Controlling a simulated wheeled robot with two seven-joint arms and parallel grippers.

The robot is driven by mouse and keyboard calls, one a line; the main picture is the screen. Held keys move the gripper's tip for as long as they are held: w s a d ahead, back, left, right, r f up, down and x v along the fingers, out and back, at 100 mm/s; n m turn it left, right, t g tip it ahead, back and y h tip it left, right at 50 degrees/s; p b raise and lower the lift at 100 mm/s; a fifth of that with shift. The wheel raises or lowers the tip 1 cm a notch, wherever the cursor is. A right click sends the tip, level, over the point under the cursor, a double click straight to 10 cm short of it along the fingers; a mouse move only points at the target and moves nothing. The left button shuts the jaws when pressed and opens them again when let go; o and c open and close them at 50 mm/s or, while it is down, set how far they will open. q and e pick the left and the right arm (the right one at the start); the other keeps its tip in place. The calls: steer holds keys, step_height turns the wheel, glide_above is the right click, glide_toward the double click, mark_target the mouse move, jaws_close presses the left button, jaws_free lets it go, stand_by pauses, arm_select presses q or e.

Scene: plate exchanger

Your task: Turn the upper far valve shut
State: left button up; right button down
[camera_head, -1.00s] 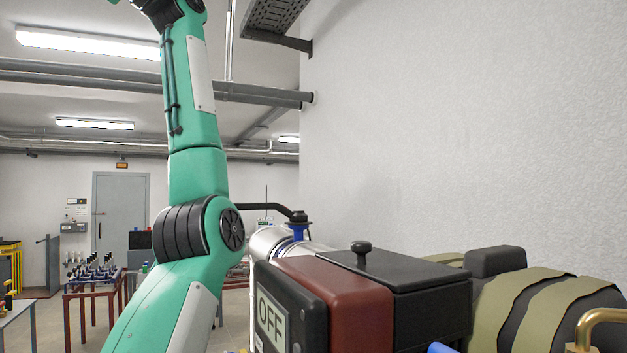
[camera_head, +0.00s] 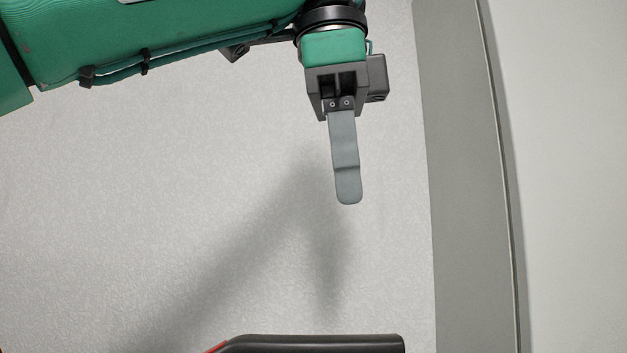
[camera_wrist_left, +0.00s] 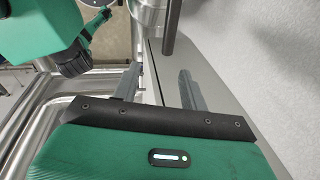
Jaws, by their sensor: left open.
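My left gripper (camera_head: 346,190) comes in from the upper left in the head view and points down in front of the pale wall. It is seen edge-on, with one grey finger showing. In the left wrist view its two grey fingers (camera_wrist_left: 160,78) stand apart with nothing between them. Beyond the fingertips in that view is a dark bar (camera_wrist_left: 170,28) beside a silver round fitting (camera_wrist_left: 146,14); I cannot tell whether these belong to the upper far valve. No valve can be clearly made out in the head view. My right gripper is not in view.
A dark bar with a red edge (camera_head: 315,345) shows at the bottom of the head view, below my gripper and apart from it. A grey vertical strip (camera_head: 465,180) runs along the right. Silver pipes (camera_wrist_left: 40,125) lie at the left of the wrist view.

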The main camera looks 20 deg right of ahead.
mark_target(340, 337)
arm_select(q)
steer(key=shift+n+t+y, duration=0.3)
steer(key=shift+n+y, duration=0.2)
steer(key=shift+y, duration=0.1)
steer(key=w+f+p, duration=0.1)
steer(key=f, duration=0.3)
steer(key=w+f+p, duration=0.1)
steer(key=w+f, duration=0.1)
steer(key=f, duration=0.3)
steer(key=w+f+p, duration=0.1)
steer(key=f, duration=0.3)
steer(key=shift+w+d+f, duration=0.25)
steer(key=shift+d+f, duration=0.15)
steer(key=shift+w+d+f, duration=0.1)
steer(key=shift+d+f, duration=0.05)
steer(key=shift+f, duration=0.45)
steer(key=c, duration=0.8)
jaws_close()
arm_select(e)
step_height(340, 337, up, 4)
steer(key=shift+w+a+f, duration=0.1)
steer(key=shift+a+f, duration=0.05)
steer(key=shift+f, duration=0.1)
